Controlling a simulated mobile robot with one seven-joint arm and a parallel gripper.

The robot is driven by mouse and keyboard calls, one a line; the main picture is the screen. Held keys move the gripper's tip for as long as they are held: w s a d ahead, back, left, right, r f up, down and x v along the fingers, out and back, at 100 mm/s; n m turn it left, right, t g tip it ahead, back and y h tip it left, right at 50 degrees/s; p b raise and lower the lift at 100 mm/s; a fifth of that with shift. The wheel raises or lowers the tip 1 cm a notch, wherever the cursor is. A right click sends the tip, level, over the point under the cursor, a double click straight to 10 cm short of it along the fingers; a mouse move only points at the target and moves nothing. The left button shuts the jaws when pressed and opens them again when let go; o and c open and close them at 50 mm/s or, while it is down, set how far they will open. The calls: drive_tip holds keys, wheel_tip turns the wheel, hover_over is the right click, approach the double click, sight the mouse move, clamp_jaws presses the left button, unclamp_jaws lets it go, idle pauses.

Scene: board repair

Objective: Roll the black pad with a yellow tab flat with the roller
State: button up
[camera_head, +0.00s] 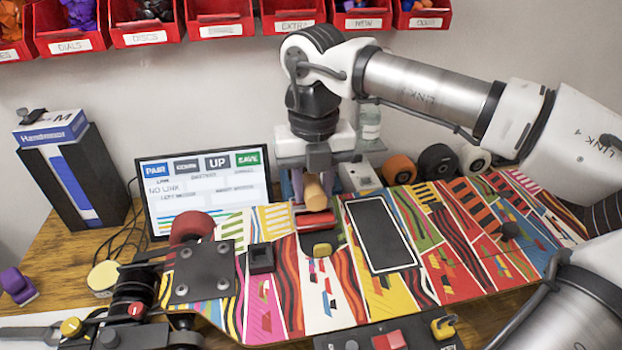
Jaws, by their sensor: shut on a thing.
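My gripper (313,182) points down over the middle of the patterned board (278,310). It is shut on the roller, whose tan, rounded handle (315,195) shows between the fingers. A red part (315,219) shows just below the handle and seems to belong to the roller. The black pad (318,238) lies on the board directly under and in front of the red part. Its yellow tab (322,250) faces the near side. The roller hides part of the pad, and I cannot tell whether the two touch.
A black panel with a white border (380,234) lies right of the pad. A small black block (261,258) and a grey metal plate (204,271) are to the left. Wheels (438,163) stand behind the board. A screen (205,185) stands at back left, under red bins (146,25).

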drive_tip(key=shift+s+d, duration=0.2)
drive_tip(key=shift+s, duration=0.6)
drive_tip(key=shift+s+d, duration=0.2)
drive_tip(key=shift+s, duration=0.55)
drive_tip(key=shift+w+a, duration=0.2)
drive_tip(key=shift+w, duration=0.7)
drive_tip(key=shift+w+a, duration=0.25)
drive_tip(key=shift+w, duration=0.65)
drive_tip(key=shift+w+a, duration=0.2)
drive_tip(key=shift+w, duration=0.7)
wheel_tip(320, 180, up, 7)
drive_tip(key=p, duration=0.4)
drive_tip(key=shift+p, duration=0.35)
